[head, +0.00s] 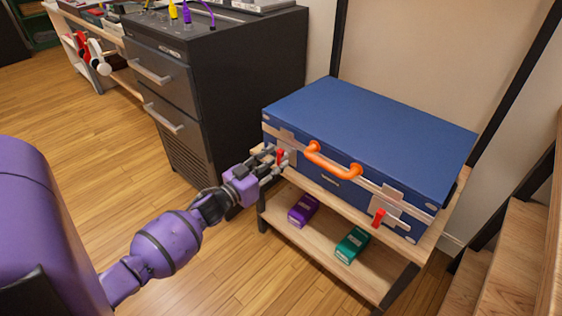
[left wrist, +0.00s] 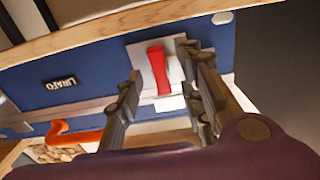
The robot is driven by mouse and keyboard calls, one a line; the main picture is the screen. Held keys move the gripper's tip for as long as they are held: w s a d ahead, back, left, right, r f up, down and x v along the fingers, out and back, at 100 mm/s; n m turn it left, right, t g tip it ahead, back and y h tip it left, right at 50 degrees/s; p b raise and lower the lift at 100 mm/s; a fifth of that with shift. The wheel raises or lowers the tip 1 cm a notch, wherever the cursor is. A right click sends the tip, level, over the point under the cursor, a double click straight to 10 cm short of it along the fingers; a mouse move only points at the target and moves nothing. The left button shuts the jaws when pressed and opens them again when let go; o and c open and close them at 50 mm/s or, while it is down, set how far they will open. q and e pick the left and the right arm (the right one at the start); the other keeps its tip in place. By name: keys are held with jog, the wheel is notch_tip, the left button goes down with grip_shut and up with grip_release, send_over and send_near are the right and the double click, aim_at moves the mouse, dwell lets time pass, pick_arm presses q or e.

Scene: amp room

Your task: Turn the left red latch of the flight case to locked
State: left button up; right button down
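The blue flight case (head: 365,120) lies shut on a wooden shelf unit. Its left red latch (head: 281,156) sits on a pale metal plate on the front face, left of the orange handle (head: 330,163). My left gripper (head: 274,164) is at this latch. In the left wrist view the gripper (left wrist: 160,90) is open, with one finger on each side of the red latch (left wrist: 158,70). A gap shows on both sides; I cannot tell any contact. The right red latch (head: 378,217) is on the front near the right corner. My right gripper is not in view.
A purple box (head: 303,209) and a green box (head: 352,245) lie on the lower shelf (head: 325,248). A dark drawer cabinet (head: 215,90) stands left of the case. Wooden stairs (head: 505,255) are at the right. The floor (head: 225,270) before the shelf is clear.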

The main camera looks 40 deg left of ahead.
pick_arm(q)
jog(key=shift+w+d, duration=0.1)
jog(key=shift+w, duration=1.15)
grip_shut()
